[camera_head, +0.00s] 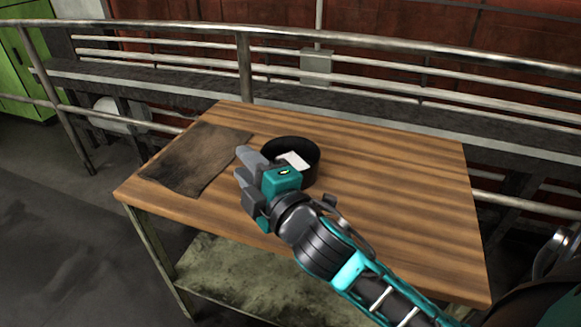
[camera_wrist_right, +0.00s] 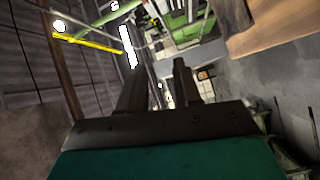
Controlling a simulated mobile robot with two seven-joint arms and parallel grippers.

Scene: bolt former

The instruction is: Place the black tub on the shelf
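The black tub (camera_head: 304,149) is round and stands upright on the wooden table, with a white flat item (camera_head: 293,160) inside it. My right gripper (camera_head: 241,165) is at the tub's left front side and hides part of its near wall. I cannot tell whether it touches the tub. In the right wrist view its two fingers (camera_wrist_right: 160,80) stand apart with nothing between them, and the tub does not show there. A mottled lower shelf (camera_head: 225,278) lies under the tabletop. My left gripper is not in view.
The wooden table (camera_head: 400,185) is clear to the right of the tub. A dark worn mat (camera_head: 195,160) lies on its left part. A metal railing (camera_head: 400,48) runs behind the table. A green cabinet (camera_head: 22,65) stands at the far left.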

